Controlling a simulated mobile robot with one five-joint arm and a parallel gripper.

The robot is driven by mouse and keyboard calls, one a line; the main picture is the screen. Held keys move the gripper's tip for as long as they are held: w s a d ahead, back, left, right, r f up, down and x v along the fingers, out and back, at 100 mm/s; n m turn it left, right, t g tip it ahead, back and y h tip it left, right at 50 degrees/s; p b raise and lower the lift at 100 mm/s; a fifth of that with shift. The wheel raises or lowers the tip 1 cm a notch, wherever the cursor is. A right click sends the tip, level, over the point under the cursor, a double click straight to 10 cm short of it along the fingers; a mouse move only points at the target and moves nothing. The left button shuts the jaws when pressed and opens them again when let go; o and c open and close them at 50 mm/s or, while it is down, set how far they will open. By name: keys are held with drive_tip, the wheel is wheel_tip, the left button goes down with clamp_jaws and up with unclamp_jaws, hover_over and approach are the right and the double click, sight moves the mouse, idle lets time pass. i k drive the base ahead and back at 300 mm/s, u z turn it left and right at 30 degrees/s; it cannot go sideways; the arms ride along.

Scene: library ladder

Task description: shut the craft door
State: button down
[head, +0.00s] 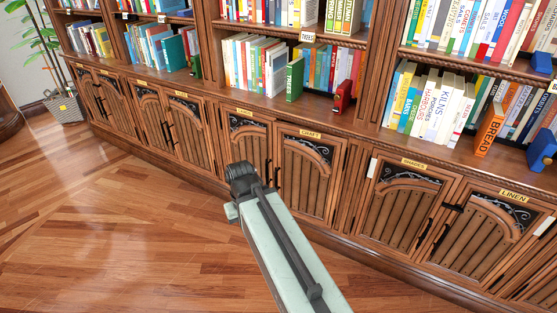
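The craft door (308,180) is a brown wooden cabinet door with an arched slatted panel, dark scrollwork at its top and a small yellow CRAFT label (310,134). It is in the lower cabinet row, near the middle of the head view. A dark upright handle (280,174) shows along its left side. The door looks close to flush with the cabinet front; I cannot tell whether a small gap stands open. My gripper end (238,190) is in front of the cabinet, left of the craft door. Its fingers are not clearly visible, and contact with any door cannot be made out.
To the right are the SHADES door (400,212) and the LINEN door (480,238); another door (246,150) is left of the craft door. Bookshelves stand above. A plant basket (65,107) is at the far left. The wooden floor (110,220) is clear at left.

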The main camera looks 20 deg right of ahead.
sight(309, 164)
drive_tip(key=u, duration=0.05)
drive_tip(key=k, duration=0.25)
drive_tip(key=u, duration=3.55)
drive_tip(key=k, duration=1.75)
drive_tip(key=z, duration=1.2)
drive_tip(key=i, duration=1.7)
